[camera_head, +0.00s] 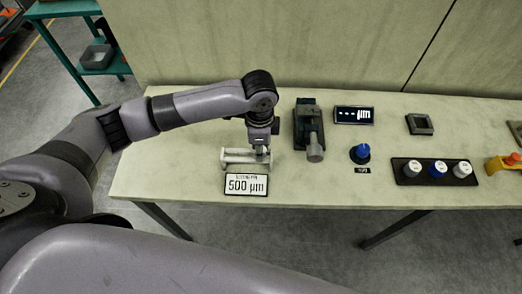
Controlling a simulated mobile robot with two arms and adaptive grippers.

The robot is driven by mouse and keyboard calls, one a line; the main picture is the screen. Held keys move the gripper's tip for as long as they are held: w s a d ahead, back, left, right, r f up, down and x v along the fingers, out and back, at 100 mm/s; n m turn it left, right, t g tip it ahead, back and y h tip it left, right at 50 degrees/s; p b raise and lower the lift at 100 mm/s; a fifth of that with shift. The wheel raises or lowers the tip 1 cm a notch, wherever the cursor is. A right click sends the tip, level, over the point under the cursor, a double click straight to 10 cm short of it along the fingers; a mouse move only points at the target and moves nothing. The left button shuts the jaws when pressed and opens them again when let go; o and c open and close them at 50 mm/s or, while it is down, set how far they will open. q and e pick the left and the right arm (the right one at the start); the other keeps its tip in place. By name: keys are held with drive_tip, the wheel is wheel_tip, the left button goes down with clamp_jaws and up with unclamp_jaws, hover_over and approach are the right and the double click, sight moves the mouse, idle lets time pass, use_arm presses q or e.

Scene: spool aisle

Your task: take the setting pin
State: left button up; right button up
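A small pale stand (238,157) sits near the front edge of the table, behind a white plate (246,186) reading "SETTING PIN 500 µm". My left gripper (261,151) points down at the right part of this stand. Whether it touches anything there is too small to tell. The setting pin itself cannot be made out clearly; the gripper and stand may hide it. The gap between the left fingers is not clear. My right gripper is not in view.
On the table (195,160), a dark gauge device (308,128) stands just right of my gripper. Beyond it are a µm display (354,115), a blue knob (360,153), a black tray (406,178) with several round pieces and a dark square block (419,124). A panel rises behind.

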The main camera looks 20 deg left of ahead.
use_arm(q)
drive_tip(key=shift+c, duration=1)
drive_tip(key=shift+r, duration=0.1)
